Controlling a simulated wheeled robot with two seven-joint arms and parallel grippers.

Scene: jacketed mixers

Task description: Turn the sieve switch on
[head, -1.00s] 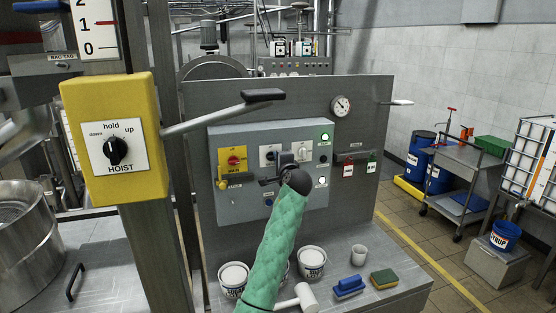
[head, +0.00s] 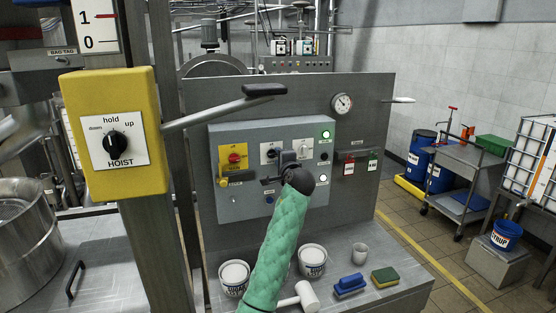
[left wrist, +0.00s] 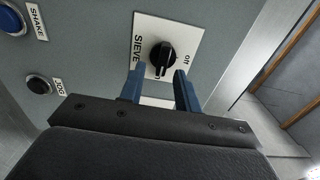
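The sieve switch (left wrist: 162,56) is a black rotary knob on a white plate marked SIEVE, with an "off" label at its right. A second label below is partly covered. The exact angle of the knob's pointer is hard to read. My left gripper (left wrist: 157,84) is open, its two blue fingers just below the knob in the left wrist view, one to each side, with nothing between them. In the head view my left gripper (head: 287,166) is in front of the grey control box, partly covering the sieve switch plate (head: 304,148). My right gripper is not in view.
The grey control box (head: 226,135) also carries a red knob on a yellow plate (head: 234,158) and lit buttons. Shake (left wrist: 11,19) and jog (left wrist: 38,84) buttons lie left of the switch. A yellow hoist box (head: 80,130) and a lever (head: 215,114) stand at left.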

